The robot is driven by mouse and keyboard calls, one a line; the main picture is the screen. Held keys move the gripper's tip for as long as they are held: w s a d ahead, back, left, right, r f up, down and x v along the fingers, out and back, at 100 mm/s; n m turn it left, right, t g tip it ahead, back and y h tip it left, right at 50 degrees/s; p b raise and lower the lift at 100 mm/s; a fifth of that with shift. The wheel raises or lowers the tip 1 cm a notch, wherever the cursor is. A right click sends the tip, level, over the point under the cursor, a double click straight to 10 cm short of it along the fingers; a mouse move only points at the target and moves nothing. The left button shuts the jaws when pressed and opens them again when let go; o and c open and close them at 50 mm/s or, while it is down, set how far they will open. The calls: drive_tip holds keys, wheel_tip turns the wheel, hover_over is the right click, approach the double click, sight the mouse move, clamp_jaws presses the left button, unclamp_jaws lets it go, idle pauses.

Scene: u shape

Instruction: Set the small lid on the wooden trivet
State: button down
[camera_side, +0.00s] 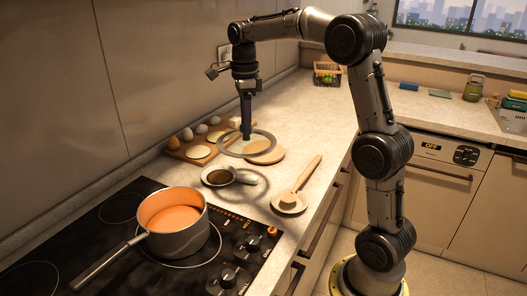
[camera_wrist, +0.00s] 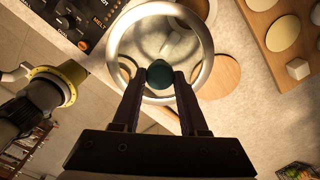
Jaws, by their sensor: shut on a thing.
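The small lid (camera_side: 232,150) is a clear glass disc with a grey metal rim and a dark green knob (camera_wrist: 159,75). My gripper (camera_side: 246,134) is shut on the knob and holds the lid roughly level above the counter; the fingers also show in the wrist view (camera_wrist: 159,78). The wooden trivet (camera_side: 270,156) is a plain round disc flat on the counter. In the side view the lid overlaps its left part. In the wrist view the trivet (camera_wrist: 226,76) sticks out to the right of the lid's rim, partly hidden behind it.
A wooden board (camera_side: 175,151) with eggs and round pale pieces lies behind left. A small dark-filled pan (camera_side: 218,178) and a wooden spoon on a saucer (camera_side: 290,204) stand nearer. An orange-filled pot (camera_side: 185,240) sits on the black cooktop. A wire basket (camera_side: 327,75) is farther back.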

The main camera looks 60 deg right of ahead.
drive_tip(key=s+d+m, duration=0.3)
drive_tip(key=s+d, duration=0.3)
drive_tip(key=d, duration=0.4)
drive_tip(key=shift+w+d+f, duration=1.5)
drive_tip(key=shift+w+f, duration=0.25)
drive_tip(key=shift+f, duration=0.35)
drive_tip(key=shift+w+d+f, duration=1.45)
drive_tip(key=shift+w+f, duration=0.35)
drive_tip(key=shift+f, duration=0.35)
drive_tip(key=shift+w+d+f, duration=1.5)
drive_tip(key=shift+w+f, duration=0.25)
drive_tip(key=shift+f, duration=0.35)
drive_tip(key=shift+f, duration=0.15)
drive_tip(key=shift+c, duration=2.2)
unclamp_jaws()
